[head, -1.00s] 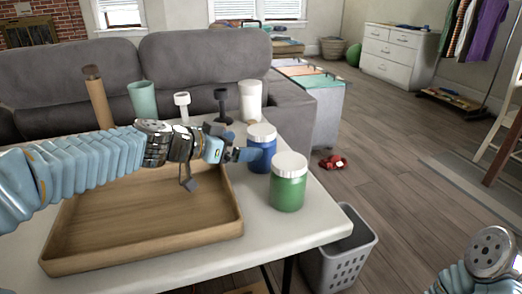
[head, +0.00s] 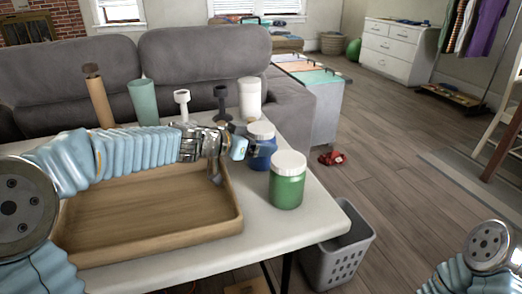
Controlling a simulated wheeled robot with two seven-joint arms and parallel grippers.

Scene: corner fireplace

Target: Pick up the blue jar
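The blue jar (head: 264,160) has a white lid and stands upright on the white table, right of the wooden tray and behind the green jar. My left gripper (head: 250,146) reaches in from the left over the tray, and its fingertips are at the jar's left side, near the lid. They overlap the jar in the picture, and I cannot tell whether they touch or grip it. My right arm shows only at the lower right corner, and its gripper is not in view.
The green jar (head: 287,185) with a white lid stands close in front. A wooden tray (head: 150,253) fills the table's left. A white cylinder (head: 250,98), a dark holder (head: 221,104), a white holder (head: 182,105) and a teal cup (head: 144,103) stand behind. A grey basket (head: 337,255) is below.

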